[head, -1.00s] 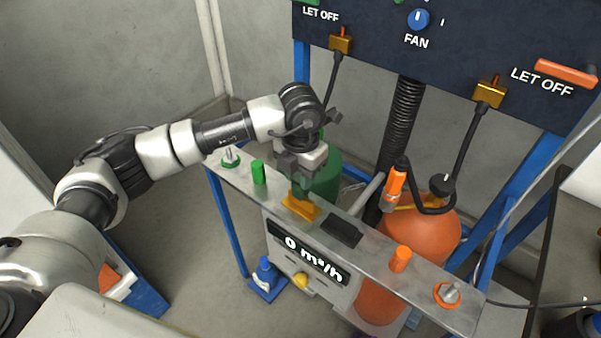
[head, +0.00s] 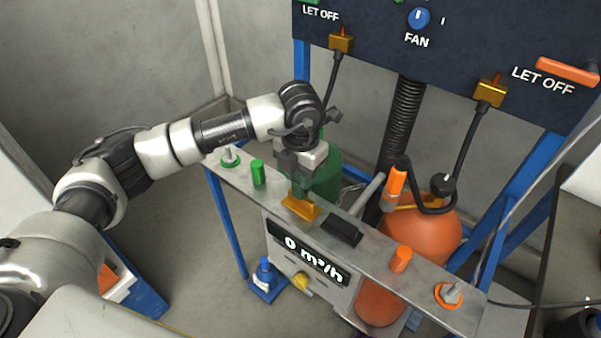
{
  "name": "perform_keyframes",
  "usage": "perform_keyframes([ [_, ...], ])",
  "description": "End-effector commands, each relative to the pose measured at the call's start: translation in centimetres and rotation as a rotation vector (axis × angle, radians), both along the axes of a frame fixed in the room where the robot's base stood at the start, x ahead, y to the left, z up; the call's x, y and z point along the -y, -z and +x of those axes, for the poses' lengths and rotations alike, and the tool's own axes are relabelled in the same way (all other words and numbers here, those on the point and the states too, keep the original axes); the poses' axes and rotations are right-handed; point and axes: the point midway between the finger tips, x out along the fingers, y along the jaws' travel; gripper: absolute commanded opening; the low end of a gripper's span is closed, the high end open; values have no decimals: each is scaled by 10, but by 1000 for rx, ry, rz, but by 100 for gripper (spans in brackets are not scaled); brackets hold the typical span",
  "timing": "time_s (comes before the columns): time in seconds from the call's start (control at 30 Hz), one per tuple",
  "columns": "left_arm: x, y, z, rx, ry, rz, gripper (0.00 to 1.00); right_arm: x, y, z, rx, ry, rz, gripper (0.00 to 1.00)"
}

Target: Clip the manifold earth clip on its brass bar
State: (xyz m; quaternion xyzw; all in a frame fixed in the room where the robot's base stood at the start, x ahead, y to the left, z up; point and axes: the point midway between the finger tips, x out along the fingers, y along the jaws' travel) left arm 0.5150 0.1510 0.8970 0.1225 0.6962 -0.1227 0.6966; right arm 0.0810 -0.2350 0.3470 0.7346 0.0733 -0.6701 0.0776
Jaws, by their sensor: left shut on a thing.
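The brass bar (head: 300,212) is a small yellow block on top of the grey metal rail, just left of a black block. My left gripper (head: 301,184) points down right above it, shut on a small dark green piece that looks like the earth clip (head: 300,190). The lower end of this piece is at the top of the brass bar. I cannot tell whether it is around the bar or only resting on it. The gripper hides much of the clip. My right gripper is not in view.
The rail (head: 375,250) carries a green cap (head: 258,173), a black block (head: 342,231) and an orange cap (head: 401,259). A green cylinder (head: 326,172) and an orange cylinder (head: 430,238) stand behind. A hose with an orange handle (head: 395,185) rises near the rail.

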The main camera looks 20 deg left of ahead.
Motion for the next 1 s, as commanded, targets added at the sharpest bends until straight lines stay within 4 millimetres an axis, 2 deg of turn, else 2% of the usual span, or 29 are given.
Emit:
perform_keyframes([
  [0.73, 0, 0, 0, 0, 0, 0, 3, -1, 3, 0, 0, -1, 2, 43],
  [1.0, 0, 6, 0, 0, 0, 0, 3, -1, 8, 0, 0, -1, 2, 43],
])
